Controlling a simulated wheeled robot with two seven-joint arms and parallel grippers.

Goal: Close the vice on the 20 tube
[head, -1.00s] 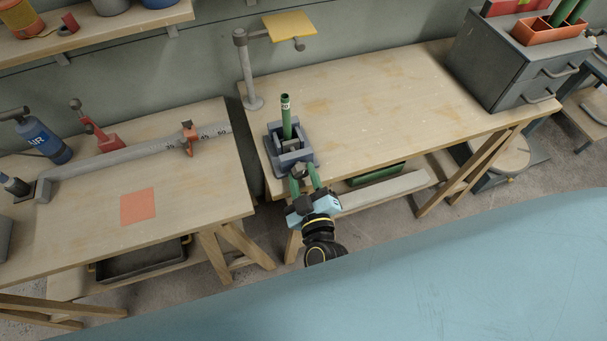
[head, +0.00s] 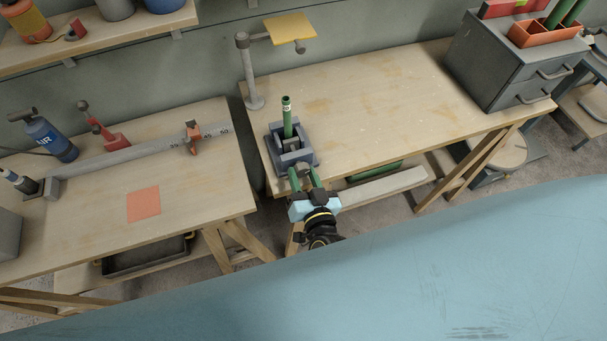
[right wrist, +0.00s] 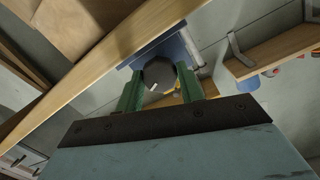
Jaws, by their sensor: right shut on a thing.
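The blue-grey vice (head: 306,156) stands at the front left corner of the right workbench. The green 20 tube (head: 287,120) stands upright in it, with a white label near its top. I cannot tell whether the jaws touch the tube. My right gripper (head: 303,175) is at the front of the vice. In the right wrist view, the green fingers of my right gripper (right wrist: 160,88) are shut on the dark faceted vice knob (right wrist: 158,73), which has a white mark. The blue vice body shows behind the knob. My left gripper is not in view.
A post with a yellow plate (head: 290,27) stands behind the vice. A grey drawer cabinet (head: 492,68) with an orange tray (head: 530,35) is at the bench's right end. The left bench holds a measuring rail (head: 120,158) and an orange square (head: 143,204). The right bench's middle is clear.

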